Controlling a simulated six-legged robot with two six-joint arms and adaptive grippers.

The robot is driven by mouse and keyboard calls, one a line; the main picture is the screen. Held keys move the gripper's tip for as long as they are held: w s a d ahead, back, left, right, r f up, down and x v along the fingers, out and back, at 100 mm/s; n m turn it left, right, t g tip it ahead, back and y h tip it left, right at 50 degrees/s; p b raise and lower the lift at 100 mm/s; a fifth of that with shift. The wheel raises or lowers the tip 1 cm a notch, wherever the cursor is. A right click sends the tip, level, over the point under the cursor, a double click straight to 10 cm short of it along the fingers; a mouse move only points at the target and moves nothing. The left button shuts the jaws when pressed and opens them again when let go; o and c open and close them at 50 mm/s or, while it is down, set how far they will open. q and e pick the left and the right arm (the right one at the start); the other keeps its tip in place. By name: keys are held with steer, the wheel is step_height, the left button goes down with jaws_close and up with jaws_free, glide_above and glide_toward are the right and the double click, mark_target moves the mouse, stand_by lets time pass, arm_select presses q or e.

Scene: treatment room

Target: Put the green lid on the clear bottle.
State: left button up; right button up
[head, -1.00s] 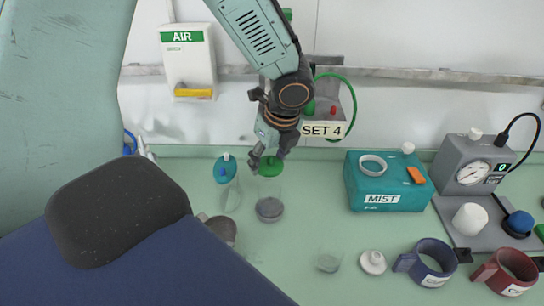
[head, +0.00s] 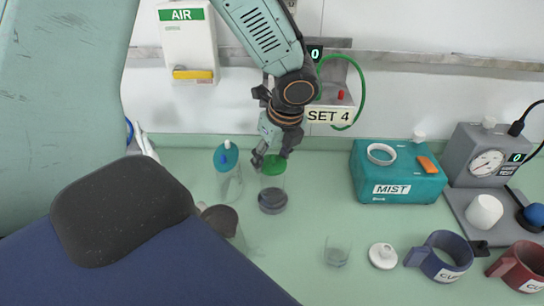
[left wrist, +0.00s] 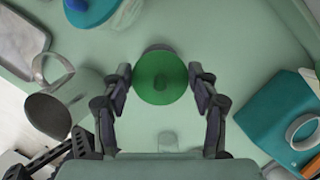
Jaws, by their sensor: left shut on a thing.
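The green lid (head: 274,167) is between the fingers of my left gripper (head: 270,159), which is shut on it. The left wrist view shows the lid (left wrist: 161,77) from above, flat, with a finger on either side. The clear bottle (head: 272,202), with a dark grey lower part, stands upright on the counter directly below the lid. The lid lines up with the bottle's top; I cannot tell whether it touches the rim. In the left wrist view the lid hides most of the bottle. My right gripper is not in view.
A teal MIST box (head: 400,188) is at right. A clear glass (head: 337,252), a white lid (head: 383,256) and mugs (head: 436,258) are nearer.

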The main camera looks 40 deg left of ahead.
arm_select(q)
steer(key=shift+s+d+r, duration=0.2)
steer(key=shift+d, duration=0.05)
steer(key=shift+a, duration=0.1)
steer(key=shift+w+a+f, duration=0.15)
steer(key=shift+w, duration=0.05)
steer(key=shift+s+d, duration=0.15)
steer(key=shift+d, duration=0.05)
steer(key=shift+a+p, duration=0.2)
steer(key=shift+p, duration=0.25)
steer(key=shift+d, duration=0.1)
stand_by(0.5)
